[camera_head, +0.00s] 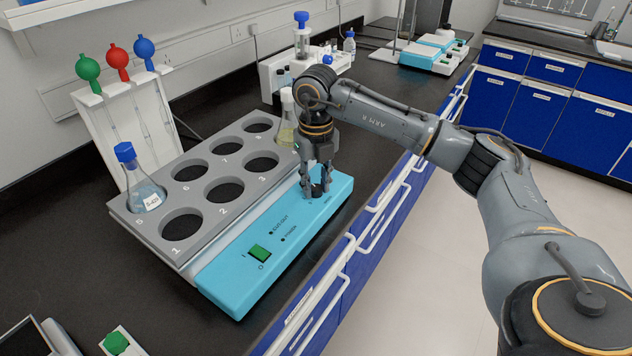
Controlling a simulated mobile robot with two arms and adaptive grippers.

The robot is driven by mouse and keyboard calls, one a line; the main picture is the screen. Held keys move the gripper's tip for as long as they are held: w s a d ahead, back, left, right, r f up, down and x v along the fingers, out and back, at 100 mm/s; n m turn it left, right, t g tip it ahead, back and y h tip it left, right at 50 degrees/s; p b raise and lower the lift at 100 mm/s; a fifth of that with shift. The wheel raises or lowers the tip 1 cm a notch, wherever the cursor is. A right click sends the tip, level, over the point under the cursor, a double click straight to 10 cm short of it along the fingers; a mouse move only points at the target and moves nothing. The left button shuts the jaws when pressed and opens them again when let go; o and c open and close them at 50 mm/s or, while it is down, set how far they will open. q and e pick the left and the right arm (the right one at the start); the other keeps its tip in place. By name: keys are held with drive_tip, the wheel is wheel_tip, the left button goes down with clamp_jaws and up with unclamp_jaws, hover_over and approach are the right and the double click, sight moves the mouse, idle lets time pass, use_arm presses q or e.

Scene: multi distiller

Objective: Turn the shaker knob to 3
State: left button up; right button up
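The shaker is a grey rack with a light-blue front panel (232,276). The panel carries a green switch (259,253) and a dark knob (317,190) near its far end. My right gripper (317,186) points down at the knob, with one finger on each side of it. I cannot tell whether the fingers press on the knob. The gripper hides much of the knob and its scale, so its setting is unreadable. My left gripper is not in view.
A blue-capped flask (143,182) sits in the rack's hole 5. Another flask (287,120) with yellowish liquid stands at its far end, partly behind my arm. A pipette stand (137,128) is behind the rack. The counter's edge lies close right of the panel.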

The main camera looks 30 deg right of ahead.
sight(316, 187)
drive_tip(key=o, duration=0.3)
drive_tip(key=shift+o, duration=0.2)
drive_tip(key=shift+r, duration=0.1)
wheel_tip(316, 187, up, 12)
idle(0.7)
